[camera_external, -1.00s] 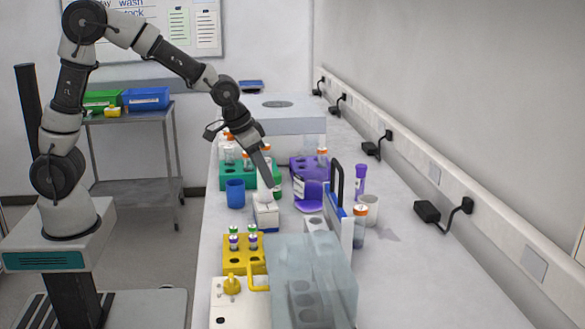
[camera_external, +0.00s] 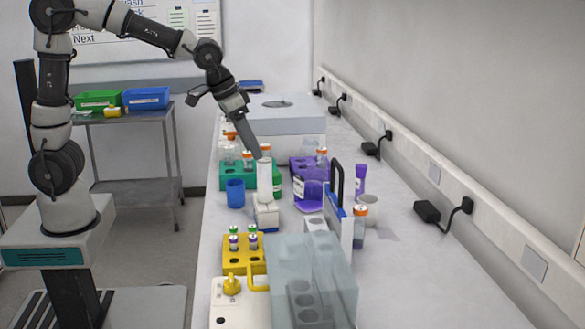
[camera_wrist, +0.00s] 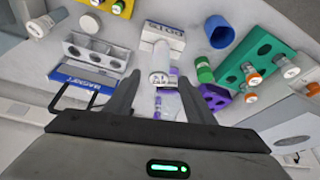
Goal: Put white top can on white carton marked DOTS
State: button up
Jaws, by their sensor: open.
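The white top can (camera_external: 264,182) stands upright on the white carton (camera_external: 266,217). In the wrist view the can (camera_wrist: 161,62) points its white top at the camera, and the carton (camera_wrist: 163,30) with DOTS lettering shows behind it. My gripper (camera_external: 258,156) is open and empty, its fingertips at about the height of the can's top or just above it. In the wrist view my gripper's two fingers (camera_wrist: 161,92) lie on either side of the can's top with gaps, apart from it. The can hides part of the carton's top.
A blue cup (camera_external: 235,193) stands left of the can, a green rack (camera_external: 228,178) behind and a purple rack (camera_external: 305,166) to the right. A yellow rack (camera_external: 236,262) and a clear box (camera_external: 310,265) stand in front. Clear bench lies at right (camera_external: 420,270).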

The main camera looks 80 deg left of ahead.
jog(key=s+d+r+m, duration=0.1)
jog(key=s+d, duration=0.1)
jog(key=s, duration=0.5)
jog(key=s+d+r+m, duration=0.1)
jog(key=s+d, duration=0.2)
jog(key=s, duration=0.5)
jog(key=s+d+r+t+h, duration=0.1)
jog(key=s+d, duration=0.1)
jog(key=s, duration=0.5)
jog(key=shift+s+d+r+m, duration=0.3)
jog(key=shift+d+m, duration=0.05)
jog(key=shift+m, duration=0.05)
